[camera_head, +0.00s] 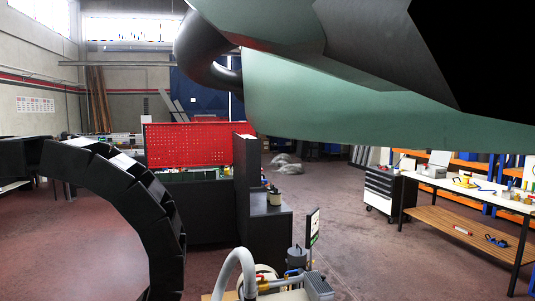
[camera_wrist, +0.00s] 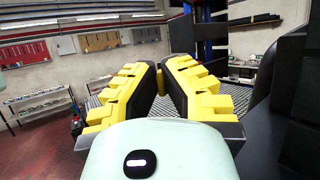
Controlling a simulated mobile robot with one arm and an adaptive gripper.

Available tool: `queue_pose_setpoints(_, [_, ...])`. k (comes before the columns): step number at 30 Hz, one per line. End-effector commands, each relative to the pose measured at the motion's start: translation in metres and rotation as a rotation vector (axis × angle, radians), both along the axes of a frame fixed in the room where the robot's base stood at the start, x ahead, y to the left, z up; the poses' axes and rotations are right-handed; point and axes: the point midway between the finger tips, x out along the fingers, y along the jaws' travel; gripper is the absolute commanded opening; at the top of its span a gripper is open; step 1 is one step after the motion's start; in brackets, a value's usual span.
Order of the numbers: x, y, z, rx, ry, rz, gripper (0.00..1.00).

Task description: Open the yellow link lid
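In the wrist view my gripper (camera_wrist: 159,68) points away from the camera. Its two yellow, stepped fingers have black inner faces. A narrow gap shows between them, and nothing is visibly held. The yellow link lid cannot be made out for certain in either view. A grey mesh-like surface (camera_wrist: 165,108) shows between and behind the fingers. In the head view my gripper is not visible.
In the head view a black curved chain of segments (camera_head: 160,215) stands at the left. A red perforated panel (camera_head: 188,145) rises behind a dark cabinet. A grey hose (camera_head: 236,265) is at the bottom. A workbench (camera_head: 465,188) with small items stands right. Open floor lies between.

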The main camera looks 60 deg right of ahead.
Motion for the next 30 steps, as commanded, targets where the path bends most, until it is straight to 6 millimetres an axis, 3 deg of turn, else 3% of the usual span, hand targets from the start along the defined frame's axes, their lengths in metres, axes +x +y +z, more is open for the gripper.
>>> queue_pose_setpoints(20, [0.0013, -0.0006, 0.001, 0.002, 0.0, 0.033, 0.0])
queue_pose_setpoints(21, [0.0013, -0.0007, 0.0009, 0.002, 0.0, 0.033, 0.1])
queue_pose_setpoints(28, [0.0014, -0.0006, 0.0004, 0.001, 0.0, 0.034, 0.34])
queue_pose_setpoints(30, [0.0015, -0.0007, 0.0002, 0.001, 0.0, 0.034, 0.37])
